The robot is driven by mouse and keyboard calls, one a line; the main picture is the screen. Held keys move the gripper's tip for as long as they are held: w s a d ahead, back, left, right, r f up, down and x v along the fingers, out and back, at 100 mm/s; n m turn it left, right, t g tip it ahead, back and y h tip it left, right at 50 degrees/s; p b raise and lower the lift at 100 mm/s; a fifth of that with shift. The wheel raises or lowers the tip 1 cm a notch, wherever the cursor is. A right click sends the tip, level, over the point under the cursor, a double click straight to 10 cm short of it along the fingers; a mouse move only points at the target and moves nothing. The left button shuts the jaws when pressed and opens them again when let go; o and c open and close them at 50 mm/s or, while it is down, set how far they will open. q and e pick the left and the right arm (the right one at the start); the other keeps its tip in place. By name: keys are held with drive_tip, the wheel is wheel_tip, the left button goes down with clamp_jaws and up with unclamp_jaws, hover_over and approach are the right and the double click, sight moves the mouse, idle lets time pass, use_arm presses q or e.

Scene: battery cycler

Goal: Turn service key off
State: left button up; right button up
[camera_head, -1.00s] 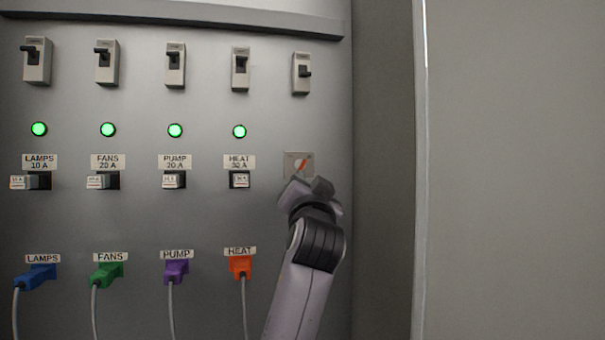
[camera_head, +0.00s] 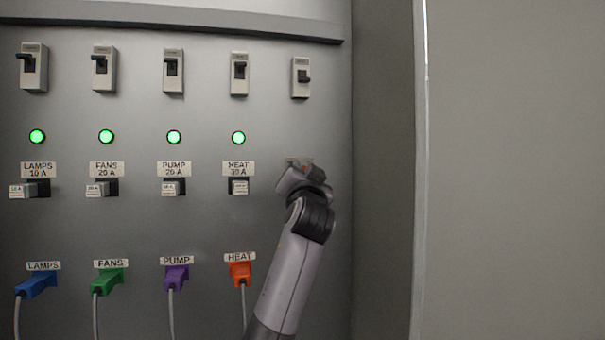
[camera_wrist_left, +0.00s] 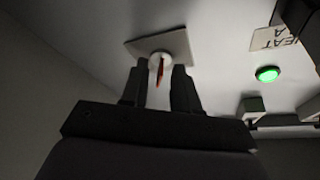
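The service key is a white round knob with a red pointer (camera_wrist_left: 160,68) on a light square plate (camera_wrist_left: 178,42) in the left wrist view. In the head view only a sliver of the plate (camera_head: 293,161) shows above my left wrist, which hides most of it. My left gripper (camera_wrist_left: 161,70) is open, its two dark fingers on either side of the knob at the plate. I cannot tell whether the fingers touch the knob. My right gripper is not in view.
Several breaker switches (camera_head: 173,71) run along the top of the grey panel. Green lamps (camera_head: 174,137), labelled fuses and coloured plugs such as the orange one (camera_head: 240,274) stand left of my arm. A side wall (camera_head: 383,180) rises at the right.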

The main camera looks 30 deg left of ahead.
use_arm(q)
drive_tip(key=shift+c, duration=0.3)
clamp_jaws()
drive_tip(key=shift+f, duration=0.1)
drive_tip(key=shift+w+d+n+g+y+b, duration=0.1)
drive_tip(key=shift+n+g+y+b, duration=0.75)
drive_tip(key=shift+n, duration=2)
drive_tip(key=shift+w+d+n+g+y+b, duration=0.1)
drive_tip(key=shift+n+g+y+b, duration=0.25)
drive_tip(key=shift+n+g+y, duration=1.7)
drive_tip(key=shift+w+n+g+h+b, duration=0.1)
drive_tip(key=shift+n+g+b, duration=0.4)
drive_tip(key=shift+n, duration=3.5)
drive_tip(key=shift+o, duration=0.3)
unclamp_jaws()
